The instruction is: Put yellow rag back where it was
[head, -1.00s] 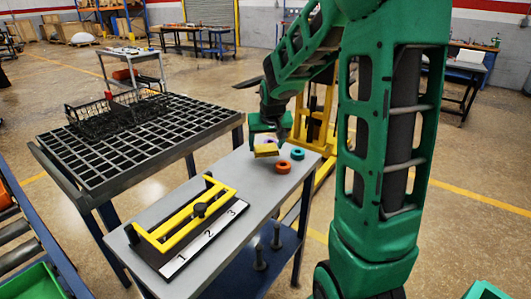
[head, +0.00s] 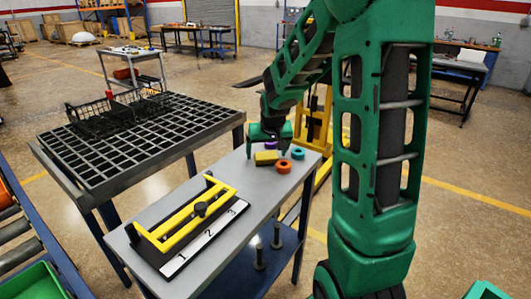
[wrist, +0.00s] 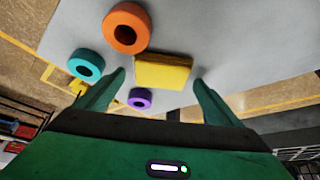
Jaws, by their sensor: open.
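The yellow rag (head: 266,157) is a folded yellow block lying on the far end of the grey table (head: 180,205). It also shows in the wrist view (wrist: 162,72), just ahead of the fingertips and between their lines. My gripper (head: 268,146) is open just behind the rag in the head view. In the wrist view its two green fingers (wrist: 160,78) are spread to either side, with nothing between them held. Whether a finger touches the rag cannot be told.
An orange ring (head: 283,166), a teal ring (head: 297,153) and a purple ring (head: 270,145) stand close to the rag. A yellow frame with a numbered strip (head: 200,240) takes up the near end of the table. A black grid table (head: 90,165) stands to the left.

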